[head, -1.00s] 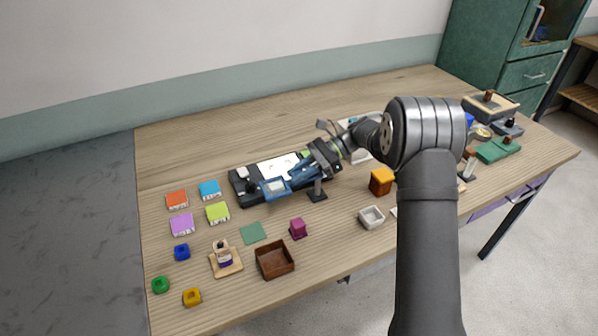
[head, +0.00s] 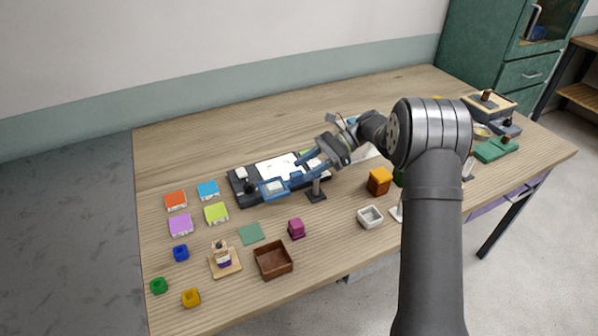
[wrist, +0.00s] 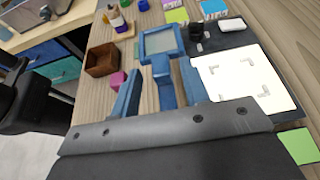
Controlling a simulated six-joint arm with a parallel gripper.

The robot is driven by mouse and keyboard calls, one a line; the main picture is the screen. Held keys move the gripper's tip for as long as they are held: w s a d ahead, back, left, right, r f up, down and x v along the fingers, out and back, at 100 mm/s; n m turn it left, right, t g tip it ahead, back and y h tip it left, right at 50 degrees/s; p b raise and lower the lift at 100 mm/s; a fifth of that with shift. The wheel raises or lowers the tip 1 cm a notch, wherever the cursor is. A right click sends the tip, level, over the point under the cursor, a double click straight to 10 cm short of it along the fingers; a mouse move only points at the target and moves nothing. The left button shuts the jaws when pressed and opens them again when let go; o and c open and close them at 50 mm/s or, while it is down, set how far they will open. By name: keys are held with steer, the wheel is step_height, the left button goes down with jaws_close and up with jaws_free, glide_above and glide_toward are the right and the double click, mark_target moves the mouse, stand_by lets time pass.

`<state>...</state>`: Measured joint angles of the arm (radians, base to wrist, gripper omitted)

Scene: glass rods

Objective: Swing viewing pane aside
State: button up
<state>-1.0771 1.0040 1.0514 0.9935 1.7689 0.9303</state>
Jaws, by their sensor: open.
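The viewing pane (head: 274,189) is a clear sheet in a blue square frame with a blue handle. In the wrist view the pane (wrist: 160,43) lies to the left of the white plate (wrist: 243,78), which shows uncovered on its black base (head: 240,194). In the head view the pane overlaps the base's front edge. My gripper (head: 308,168) is open. In the wrist view its blue fingers (wrist: 160,90) stand apart on either side of the pane's handle (wrist: 164,80), with gaps on both sides. The handle's near end is hidden by my gripper.
A small dark stand (head: 316,194) is close by the handle. In front are a magenta cube (head: 296,229), a brown box (head: 273,260), a green mat (head: 251,233) and a white tray (head: 370,217). Coloured blocks stand at the left. The back of the table is clear.

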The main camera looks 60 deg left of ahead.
mark_target(298, 172)
steer(key=v, duration=0.8)
steer(key=shift+w+r, duration=0.2)
steer(key=shift+w, duration=0.15)
steer(key=x, duration=1.2)
steer(key=shift+f, duration=0.1)
steer(key=shift+w, duration=0.1)
